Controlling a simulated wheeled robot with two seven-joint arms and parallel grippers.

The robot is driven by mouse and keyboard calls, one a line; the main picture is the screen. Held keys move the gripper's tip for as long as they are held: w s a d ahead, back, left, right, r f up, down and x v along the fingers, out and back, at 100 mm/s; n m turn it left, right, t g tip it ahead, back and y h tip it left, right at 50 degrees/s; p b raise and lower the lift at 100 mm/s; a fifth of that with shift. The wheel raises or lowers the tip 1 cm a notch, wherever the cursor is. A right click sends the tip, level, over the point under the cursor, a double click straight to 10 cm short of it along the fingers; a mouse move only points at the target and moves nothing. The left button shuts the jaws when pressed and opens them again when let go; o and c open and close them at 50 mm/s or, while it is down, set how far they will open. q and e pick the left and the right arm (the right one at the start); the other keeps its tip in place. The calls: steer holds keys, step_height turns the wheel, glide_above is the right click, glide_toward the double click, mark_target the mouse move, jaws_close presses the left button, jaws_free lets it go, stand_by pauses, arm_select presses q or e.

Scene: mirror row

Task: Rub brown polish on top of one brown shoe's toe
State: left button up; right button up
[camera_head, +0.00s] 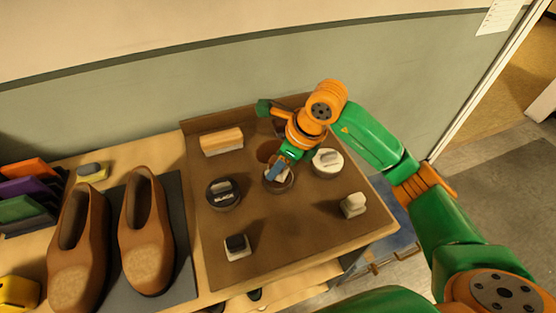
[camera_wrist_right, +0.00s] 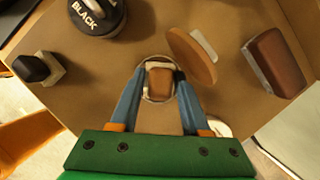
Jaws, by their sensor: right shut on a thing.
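Two brown shoes stand at the left in the head view, a left one (camera_head: 80,245) and a right one (camera_head: 146,235). Both toes look paler and duller than the uppers. My right gripper (camera_head: 274,174) points down at an open tin (camera_head: 265,186) in the middle of the brown board. In the right wrist view its blue fingers (camera_wrist_right: 160,88) are shut on a small brown-and-white applicator (camera_wrist_right: 160,83). The applicator is at the tin's mouth; whether it touches the polish is hidden. A round brown lid (camera_wrist_right: 192,54) lies beside the tin. My left gripper is out of view.
The board (camera_head: 290,225) also holds a black tin (camera_head: 222,205), a white tin (camera_head: 327,170), a wooden brush (camera_head: 222,140), a black-topped applicator (camera_head: 237,252) and a pale applicator (camera_head: 353,206). A wall is behind.

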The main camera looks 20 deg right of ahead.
mark_target(271, 157)
steer(key=shift+f+b, duration=0.55)
steer(key=shift+b, duration=0.1)
stand_by(1.9)
step_height(271, 157, up, 7)
steer(key=p, duration=0.5)
steer(key=shift+r, duration=0.15)
stand_by(0.5)
